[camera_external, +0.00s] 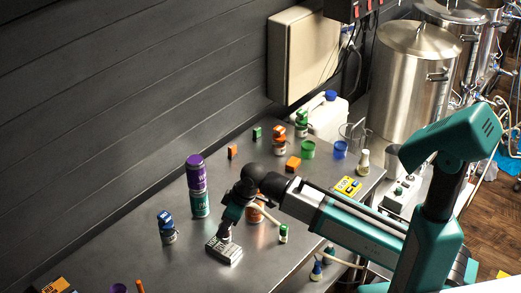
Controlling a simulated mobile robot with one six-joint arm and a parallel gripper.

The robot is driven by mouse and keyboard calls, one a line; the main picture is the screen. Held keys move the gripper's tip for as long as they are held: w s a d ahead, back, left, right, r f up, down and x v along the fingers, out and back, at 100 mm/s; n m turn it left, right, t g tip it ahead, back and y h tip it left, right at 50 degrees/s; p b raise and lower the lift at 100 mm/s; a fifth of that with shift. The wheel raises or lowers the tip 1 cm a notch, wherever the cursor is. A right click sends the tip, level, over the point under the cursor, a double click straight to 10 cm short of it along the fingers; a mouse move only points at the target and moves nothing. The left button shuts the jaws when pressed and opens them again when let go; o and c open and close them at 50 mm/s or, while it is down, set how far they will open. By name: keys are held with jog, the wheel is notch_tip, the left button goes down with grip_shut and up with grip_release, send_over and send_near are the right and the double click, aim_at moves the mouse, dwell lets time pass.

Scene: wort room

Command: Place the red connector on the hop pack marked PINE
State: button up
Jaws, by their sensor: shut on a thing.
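My gripper (225,236) points down just above a grey-white pack (225,254) with dark lettering, on the metal table. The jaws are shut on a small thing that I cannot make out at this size. Whether that thing touches the pack is unclear. I cannot pick out the red connector with certainty. The lettering on the pack is too small to read as PINE. Other flat packs are a yellow one (347,186) right of my arm and an orange and dark one (58,286) at the lower left.
A purple can (196,180) stands stacked on a teal can (200,204) left of my gripper. A small jar with a blue top (167,228) is further left. An orange-and-white container (255,213) is close behind my wrist. The bare table (205,278) is clear in front.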

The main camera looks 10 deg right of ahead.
dwell(0.3)
jog(key=shift+w+a, duration=0.35)
jog(key=shift+a, duration=0.15)
jog(key=shift+f+p, duration=0.85)
jog(key=shift+f, duration=0.95)
jog(key=shift+f, duration=0.2)
jog(key=o, duration=1.1)
jog(key=shift+o, duration=0.2)
jog(key=shift+r, duration=0.25)
jog(key=b+v, duration=0.2)
jog(key=v, duration=1)
jog(key=shift+f, duration=0.1)
